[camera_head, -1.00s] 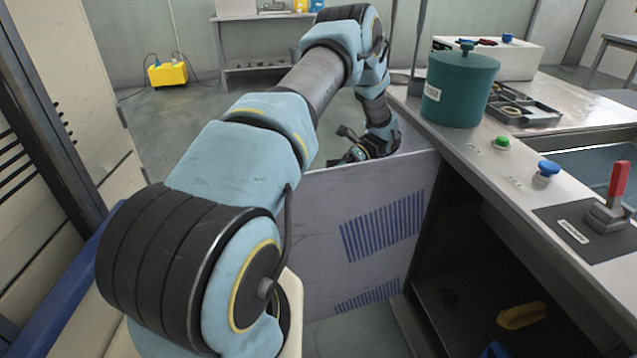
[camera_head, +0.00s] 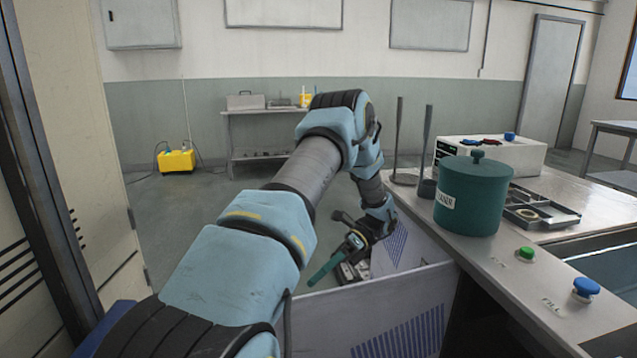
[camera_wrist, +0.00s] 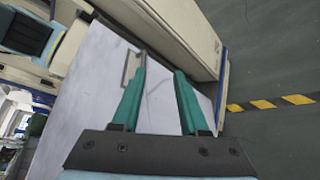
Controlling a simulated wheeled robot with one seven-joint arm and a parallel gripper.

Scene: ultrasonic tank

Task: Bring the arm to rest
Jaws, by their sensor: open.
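My gripper (camera_head: 338,268) hangs at the end of my outstretched arm, left of the bench and beside the open, pale cabinet door (camera_head: 330,318). One teal finger shows clearly in the head view. In the wrist view my gripper (camera_wrist: 162,68) has both teal fingers apart with nothing between them. A pale panel (camera_wrist: 100,70) fills the view behind the fingers, with a metal handle-like piece near the left fingertip. I cannot tell whether the gripper touches the door.
The bench (camera_head: 480,265) on the right carries a teal lidded pot (camera_head: 472,205), a dark tray (camera_head: 540,212), a white box (camera_head: 510,155) and green (camera_head: 525,253) and blue (camera_head: 585,288) buttons. A yellow box (camera_head: 176,161) stands on the far floor. Open floor lies left of my arm.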

